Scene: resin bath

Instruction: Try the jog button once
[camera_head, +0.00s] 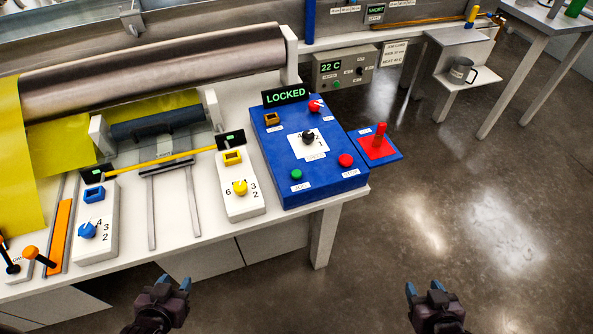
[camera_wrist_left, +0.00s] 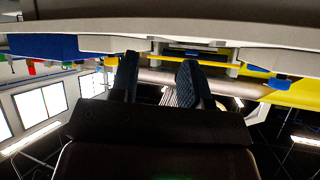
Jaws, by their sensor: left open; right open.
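A blue control box (camera_head: 268,165) stands on the right end of the white bench. A green button (camera_head: 297,174) is at its front left and a red button (camera_head: 345,160) at its front right. Their small labels are too blurred to read surely, so I cannot tell which is the jog button. A black knob (camera_head: 308,137) sits mid-panel on a numbered dial. A sign (camera_head: 285,96) behind reads LOCKED. My left gripper (camera_head: 172,283) is open and empty in front of the bench, also in the left wrist view (camera_wrist_left: 157,78). My right gripper (camera_head: 424,287) is open over the floor.
A red lever (camera_head: 380,134) stands on a small blue plate right of the box. White blocks with a yellow knob (camera_head: 240,187) and a blue knob (camera_head: 87,230) stand left of it. A large roller (camera_head: 155,65) lies behind. Floor right of the bench is clear.

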